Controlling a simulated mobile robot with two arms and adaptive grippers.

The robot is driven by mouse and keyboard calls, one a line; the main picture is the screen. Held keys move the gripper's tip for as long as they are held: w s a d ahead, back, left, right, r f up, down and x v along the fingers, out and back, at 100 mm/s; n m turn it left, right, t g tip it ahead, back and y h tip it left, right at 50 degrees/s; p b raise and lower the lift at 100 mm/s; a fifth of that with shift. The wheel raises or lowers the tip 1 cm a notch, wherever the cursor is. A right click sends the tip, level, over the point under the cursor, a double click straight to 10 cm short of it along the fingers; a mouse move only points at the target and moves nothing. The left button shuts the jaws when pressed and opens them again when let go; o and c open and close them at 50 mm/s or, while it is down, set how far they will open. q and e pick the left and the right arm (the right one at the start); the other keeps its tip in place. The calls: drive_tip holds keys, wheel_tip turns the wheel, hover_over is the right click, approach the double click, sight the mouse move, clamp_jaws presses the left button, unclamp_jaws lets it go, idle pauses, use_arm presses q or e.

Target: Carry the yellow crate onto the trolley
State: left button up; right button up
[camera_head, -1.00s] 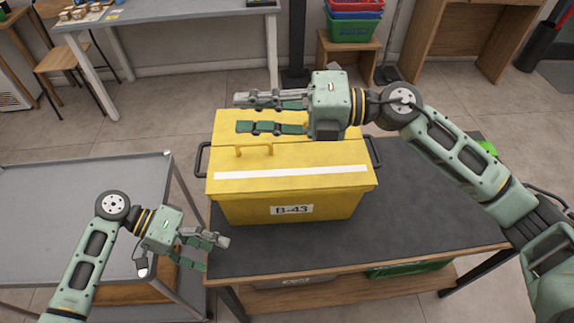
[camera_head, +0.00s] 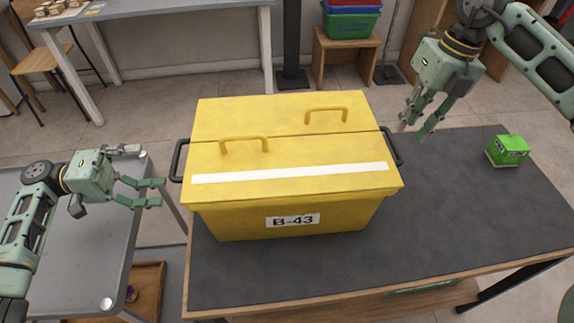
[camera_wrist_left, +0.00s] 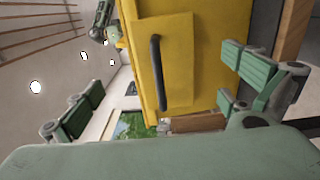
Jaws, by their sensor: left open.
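The yellow crate (camera_head: 290,219), labelled B-43, stands lidded on a dark-topped table (camera_head: 470,225). It has a black handle on each end, left (camera_head: 178,160) and right (camera_head: 392,148). My left gripper (camera_head: 152,175) is open and empty, just left of the left handle and apart from it. In the left wrist view the handle (camera_wrist_left: 157,70) lies ahead between the spread fingers. My right gripper (camera_head: 414,131) is open and empty, pointing down beyond the crate's right end, near the right handle. The grey trolley (camera_head: 85,262) stands left of the table, partly behind my left arm.
A small green box (camera_head: 509,151) lies on the table's right side. A grey bench (camera_head: 160,17) and a stool (camera_head: 48,64) stand at the back left. Stacked bins (camera_head: 350,22) sit on a wooden stand behind. A narrow gap separates trolley and table.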

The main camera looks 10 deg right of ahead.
sight(186, 169)
drive_tip(key=f, duration=0.2)
drive_tip(key=a+f, duration=0.1)
drive_tip(key=f, duration=0.5)
drive_tip(key=shift+w+a, duration=0.2)
drive_tip(key=shift+a, duration=0.1)
use_arm(q)
drive_tip(key=d, duration=0.8)
drive_tip(key=shift+f, duration=0.1)
drive_tip(key=shift+a, duration=0.1)
drive_tip(key=shift+c, duration=0.5)
use_arm(e)
drive_tip(key=shift+r, duration=0.1)
drive_tip(key=shift+c, duration=0.6)
